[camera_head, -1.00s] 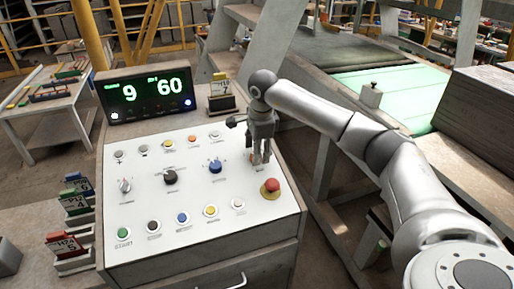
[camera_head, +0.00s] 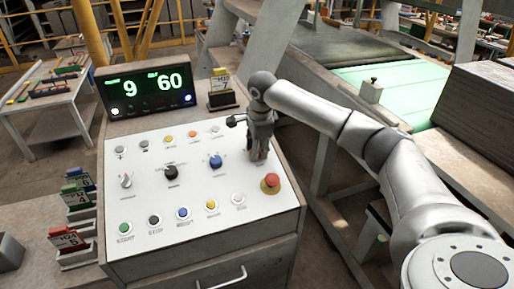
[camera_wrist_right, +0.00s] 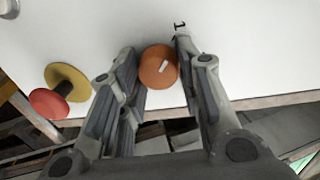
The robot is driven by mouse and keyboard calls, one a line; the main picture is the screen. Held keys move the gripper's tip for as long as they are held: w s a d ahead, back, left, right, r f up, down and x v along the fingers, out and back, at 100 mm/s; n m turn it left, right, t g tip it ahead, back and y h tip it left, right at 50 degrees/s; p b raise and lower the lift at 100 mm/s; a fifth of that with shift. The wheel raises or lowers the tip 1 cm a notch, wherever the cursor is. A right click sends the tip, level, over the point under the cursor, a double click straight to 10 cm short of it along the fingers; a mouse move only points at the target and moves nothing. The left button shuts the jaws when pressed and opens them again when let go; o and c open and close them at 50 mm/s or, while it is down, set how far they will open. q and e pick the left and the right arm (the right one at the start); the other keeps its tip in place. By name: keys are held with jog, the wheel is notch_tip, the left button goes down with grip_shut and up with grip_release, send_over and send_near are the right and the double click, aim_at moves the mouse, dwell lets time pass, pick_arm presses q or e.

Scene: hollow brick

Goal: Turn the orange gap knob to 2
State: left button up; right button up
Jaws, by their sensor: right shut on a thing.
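My right gripper (camera_wrist_right: 156,58) is shut on the knob, one finger on each side. In the head view my right gripper (camera_head: 257,156) points down at the right side of the panel (camera_head: 150,205) and hides the knob. The scale's 2 cannot be made out. My left gripper is not in view.
The red mushroom button (camera_head: 270,182) on a yellow base stands close to my right gripper. The blue knob (camera_head: 215,161) and black knob (camera_head: 171,172) are to its left. The display (camera_head: 147,93) behind the panel reads 9 and 60.

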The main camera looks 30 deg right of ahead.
jog(key=shift+m+b, duration=0.95)
jog(key=shift+m, duration=0.35)
jog(key=shift+m+b, duration=0.55)
jog(key=shift+m, duration=0.35)
jog(key=m+b, duration=0.1)
jog(key=m, duration=0.2)
jog(key=shift+m+y+b, duration=0.3)
jog(key=shift+m+b, duration=0.1)
jog(key=shift+r+m, duration=0.1)
jog(key=shift+m, duration=0.6)
jog(key=shift+r+t+b, duration=0.1)
jog(key=shift+t+b, duration=0.2)
jog(key=o, duration=0.9)
jog(key=shift+o, duration=0.6)
jog(key=shift+s, duration=0.1)
